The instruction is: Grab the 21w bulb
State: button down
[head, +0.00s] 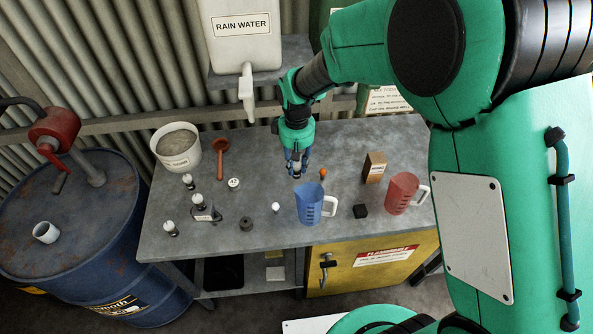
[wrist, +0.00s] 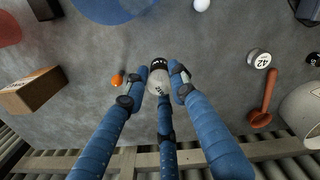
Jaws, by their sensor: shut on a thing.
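My gripper (head: 297,168) is over the back middle of the grey bench. In the wrist view, its blue fingers (wrist: 160,88) are closed around a bulb (wrist: 158,82) with pale glass and a dark, white-marked end. The marking is too small to read, so I cannot tell its wattage. A small orange bulb (head: 322,173) lies apart, beside the gripper; it also shows in the wrist view (wrist: 117,80). A small white bulb (head: 276,207) lies nearer the front. Several white-topped bulbs with dark bases, one here (head: 188,181), stand at the left.
A white tub (head: 178,150) and brown spoon (head: 221,160) are left. The rain water tank (head: 243,45) hangs behind.

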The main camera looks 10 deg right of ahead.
jog(key=shift+r, duration=0.65)
